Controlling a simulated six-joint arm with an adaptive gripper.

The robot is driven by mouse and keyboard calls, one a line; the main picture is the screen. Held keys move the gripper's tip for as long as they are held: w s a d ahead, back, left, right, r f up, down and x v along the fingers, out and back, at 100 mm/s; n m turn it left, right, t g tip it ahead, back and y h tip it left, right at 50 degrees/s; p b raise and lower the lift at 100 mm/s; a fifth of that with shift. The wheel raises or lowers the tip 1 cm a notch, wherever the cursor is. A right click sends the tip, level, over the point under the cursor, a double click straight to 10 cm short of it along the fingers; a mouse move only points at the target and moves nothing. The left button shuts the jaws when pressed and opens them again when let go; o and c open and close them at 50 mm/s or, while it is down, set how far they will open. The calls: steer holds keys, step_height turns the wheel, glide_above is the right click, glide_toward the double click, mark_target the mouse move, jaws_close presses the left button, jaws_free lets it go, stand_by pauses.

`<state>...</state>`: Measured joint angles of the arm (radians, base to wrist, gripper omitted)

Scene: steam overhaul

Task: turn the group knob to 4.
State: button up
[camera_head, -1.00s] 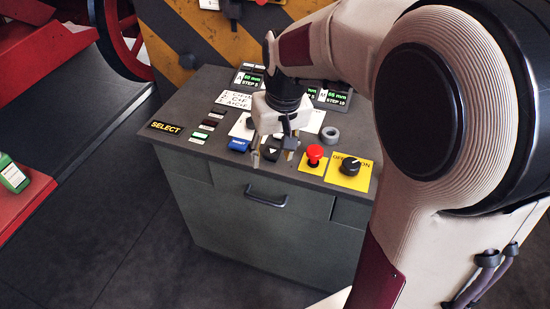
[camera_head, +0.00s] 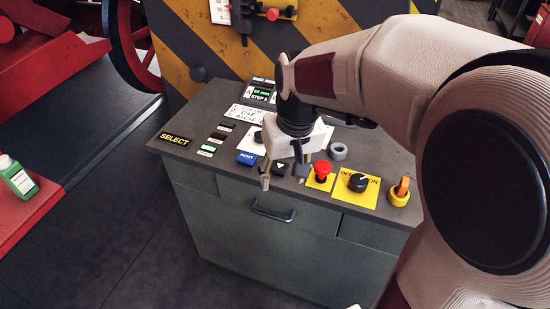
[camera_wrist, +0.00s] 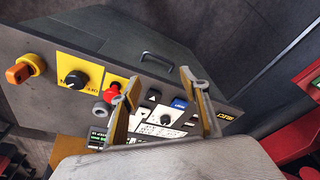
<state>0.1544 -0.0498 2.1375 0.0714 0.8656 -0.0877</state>
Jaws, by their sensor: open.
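A black round knob (camera_wrist: 165,119) sits on a white plate (camera_wrist: 145,129) between my fingers in the wrist view; I take it for the group knob. In the head view this knob (camera_head: 258,136) shows only partly beside my gripper's body. Its pointer and the numbers around it are too small to read. My gripper (camera_head: 284,170) is open and empty above the front part of the console top. In the wrist view its two fingers (camera_wrist: 160,80) are spread apart, with the knob beyond them and no visible contact.
A red mushroom button (camera_head: 322,169), a black OFF/ON knob (camera_head: 358,182) and an orange switch (camera_head: 401,187) stand right of my gripper. A grey ring (camera_head: 338,151) stands behind the red button. A blue button (camera_head: 246,158) is at the left. The SELECT label (camera_head: 174,139) marks the left end.

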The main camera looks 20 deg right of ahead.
steer(key=w+d+f, duration=0.1)
steer(key=w+f, duration=0.1)
steer(key=w, duration=0.3)
steer(key=w+d+f, duration=0.1)
steer(key=w+f, duration=0.1)
steer(key=w, duration=0.3)
steer(key=w+d+f, duration=0.2)
steer(key=w, duration=0.3)
steer(key=shift+w+f, duration=0.2)
steer(key=shift+f, duration=0.1)
steer(key=shift+n+t, duration=0.4)
steer(key=shift+t, duration=0.1)
steer(key=w, duration=0.2)
steer(key=w+d, duration=0.1)
steer(key=w, duration=0.2)
steer(key=shift+d, duration=0.1)
steer(key=shift+n+t, duration=0.6)
steer(key=shift+t, duration=0.1)
steer(key=w, duration=0.1)
steer(key=w+r, duration=0.2)
steer(key=w, duration=0.1)
steer(key=shift+d+r, duration=0.15)
steer(key=shift+d, duration=0.2)
steer(key=shift+x, duration=3.9)
